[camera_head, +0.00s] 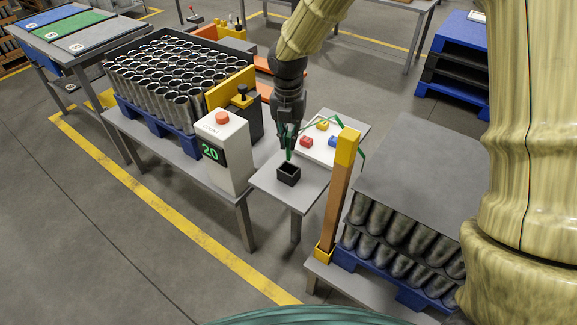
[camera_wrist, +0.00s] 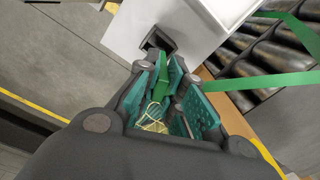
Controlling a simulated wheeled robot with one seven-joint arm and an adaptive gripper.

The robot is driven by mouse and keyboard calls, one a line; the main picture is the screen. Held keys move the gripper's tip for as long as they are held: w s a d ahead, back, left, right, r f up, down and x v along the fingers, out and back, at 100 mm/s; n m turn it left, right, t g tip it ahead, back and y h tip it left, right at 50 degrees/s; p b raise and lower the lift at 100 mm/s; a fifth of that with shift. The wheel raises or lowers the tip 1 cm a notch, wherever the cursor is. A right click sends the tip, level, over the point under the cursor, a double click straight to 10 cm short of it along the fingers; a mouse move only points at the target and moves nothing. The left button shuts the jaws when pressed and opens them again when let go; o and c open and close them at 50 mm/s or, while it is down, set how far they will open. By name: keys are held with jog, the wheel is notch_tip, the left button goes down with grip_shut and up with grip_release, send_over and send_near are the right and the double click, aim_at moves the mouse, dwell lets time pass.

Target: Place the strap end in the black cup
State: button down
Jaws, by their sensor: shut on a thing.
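The black cup (camera_head: 288,178) is a small square open box on the light grey table (camera_head: 268,184). It also shows in the wrist view (camera_wrist: 153,42), just beyond my fingertips. My gripper (camera_head: 288,150) points down above the cup and is shut on the green strap end (camera_head: 289,156). In the wrist view the strap end (camera_wrist: 161,84) lies between the teal finger pads of my gripper (camera_wrist: 166,76). Its tip appears close to the cup opening; I cannot tell whether it is inside. The rest of the green strap (camera_wrist: 258,81) runs off to the right.
A wooden post with a yellow top (camera_head: 347,148) stands right of the cup, with strap hanging beside it. Red (camera_head: 306,142), yellow and blue blocks lie on a white board behind. A white box reading 20 (camera_head: 228,160) stands left. Cans on pallets flank both sides.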

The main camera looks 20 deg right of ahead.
aim_at(289, 159)
notch_tip(289, 159, down, 8)
jog(key=shift+f, duration=0.25)
dwell(0.5)
jog(key=c, duration=1.5)
grip_release()
notch_tip(289, 159, up, 12)
jog(key=shift+a+r, duration=0.1)
